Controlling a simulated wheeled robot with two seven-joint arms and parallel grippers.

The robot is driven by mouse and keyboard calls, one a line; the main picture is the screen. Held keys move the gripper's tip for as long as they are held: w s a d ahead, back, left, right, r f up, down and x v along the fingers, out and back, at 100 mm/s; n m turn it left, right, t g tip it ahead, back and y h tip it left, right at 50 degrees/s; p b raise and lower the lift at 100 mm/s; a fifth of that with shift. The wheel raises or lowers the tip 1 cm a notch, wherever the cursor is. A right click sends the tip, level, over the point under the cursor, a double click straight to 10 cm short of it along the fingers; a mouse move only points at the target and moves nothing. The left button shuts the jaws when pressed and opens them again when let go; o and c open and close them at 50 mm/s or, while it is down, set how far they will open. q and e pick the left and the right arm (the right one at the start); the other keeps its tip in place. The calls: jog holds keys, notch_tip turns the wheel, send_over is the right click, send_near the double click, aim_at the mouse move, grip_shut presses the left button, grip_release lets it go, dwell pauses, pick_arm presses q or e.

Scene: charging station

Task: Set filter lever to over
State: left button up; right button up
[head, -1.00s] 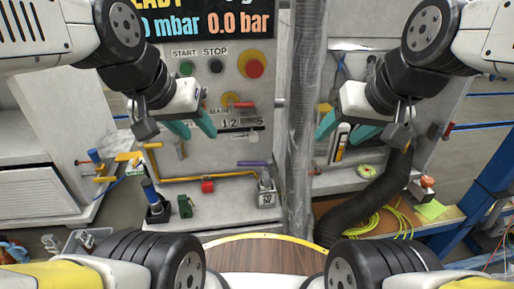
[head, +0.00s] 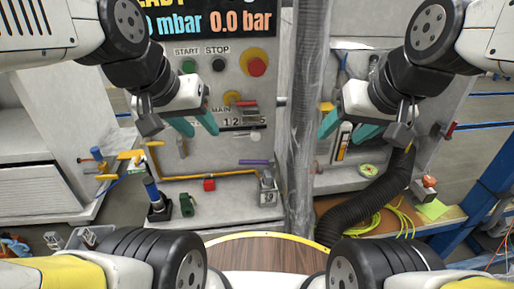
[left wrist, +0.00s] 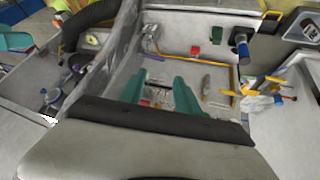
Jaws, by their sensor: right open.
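The grey panel (head: 225,150) faces me, with several levers and no readable label that says filter. A purple handle (head: 253,162) lies level above the yellow pipe. A small grey lever (head: 182,147) stands upright below my left gripper, and a red lever (head: 245,104) sits higher up. I cannot tell which is the filter lever. My left gripper (head: 202,132) is open and empty in front of the panel; its teal fingers also show in the left wrist view (left wrist: 160,77). My right gripper (head: 339,139) is open and empty, right of the wrapped column.
The plastic-wrapped column (head: 301,120) stands between my grippers. A black corrugated hose (head: 373,200) runs down at the right. A blue-handled part (head: 152,192) and a green block (head: 187,205) stand on the ledge below the panel. A round wooden table (head: 265,255) is in front.

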pick_arm(q)
jog(key=w+d+f+n+g+h, duration=0.1)
jog(key=w+d+f+n+g, duration=0.15)
jog(key=w+n, duration=0.5)
jog(key=n+g+h, duration=0.1)
jog(key=n+g, duration=0.1)
jog(key=n, duration=0.9)
send_near(244, 161)
jog(key=d, duration=0.1)
jog(key=x, duration=0.8)
jog(key=shift+w+f, duration=0.15)
jog(key=shift+a, duration=0.1)
grip_shut()
